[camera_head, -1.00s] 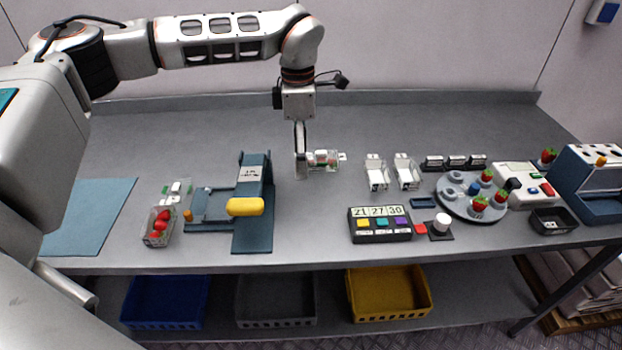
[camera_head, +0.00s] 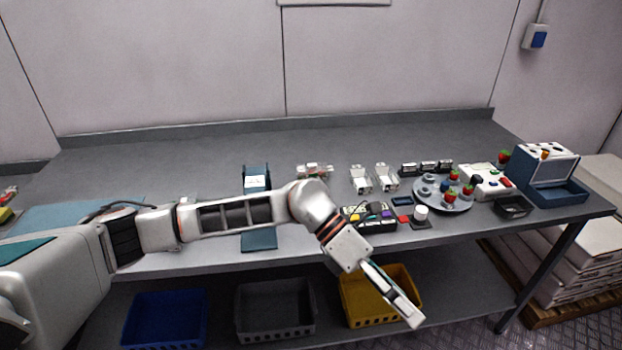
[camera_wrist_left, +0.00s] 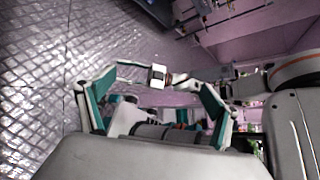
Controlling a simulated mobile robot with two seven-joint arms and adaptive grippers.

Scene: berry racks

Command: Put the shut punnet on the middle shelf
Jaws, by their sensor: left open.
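A clear punnet (camera_head: 315,170) with red and white bits stands towards the back of the worktop, left of two empty clear punnets with raised lids; whether its lid is shut is too small to tell. My left gripper (camera_head: 404,306) is in front of the table edge, pointing down and to the right, over the yellow crate and well apart from that punnet. In the left wrist view its teal-padded fingers (camera_wrist_left: 155,92) are spread. A small white and black piece (camera_wrist_left: 157,76) shows between them, unclear what it is. No middle shelf can be made out. My right gripper is out of view.
Blue (camera_head: 164,320), grey (camera_head: 275,309) and yellow (camera_head: 400,280) crates stand on the low shelf below the worktop. A round tray (camera_head: 428,203) with strawberries and a blue machine (camera_head: 548,172) are at the right. My left arm hides the worktop's front left.

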